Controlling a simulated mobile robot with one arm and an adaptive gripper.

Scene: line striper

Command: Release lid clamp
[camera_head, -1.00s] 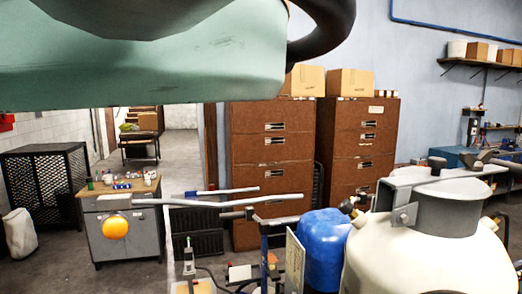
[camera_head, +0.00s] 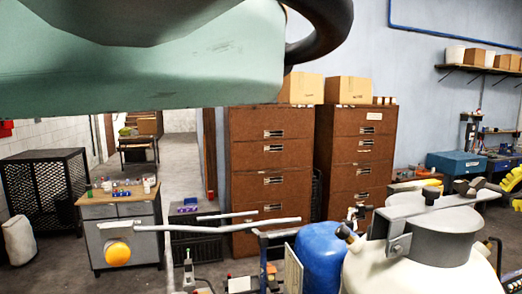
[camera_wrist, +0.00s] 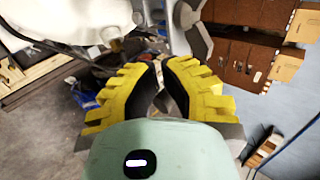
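The cream-white tank (camera_head: 400,272) stands at the lower right of the head view, with a grey collar and lid (camera_head: 447,232) on top. The lid clamp (camera_head: 405,222) is a grey bar across the lid with dark knobs or handles at its top. My gripper has yellow ribbed fingers with black pads. In the wrist view my gripper (camera_wrist: 158,75) is open, with nothing between the pads. A grey metal part, possibly the clamp (camera_wrist: 190,28), is just beyond the fingertips.
A blue container (camera_head: 319,252) and pale handlebars (camera_head: 205,228) are left of the tank. Brown cabinets (camera_head: 270,165) stand behind. A workbench with a blue box (camera_head: 456,163) is at the right.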

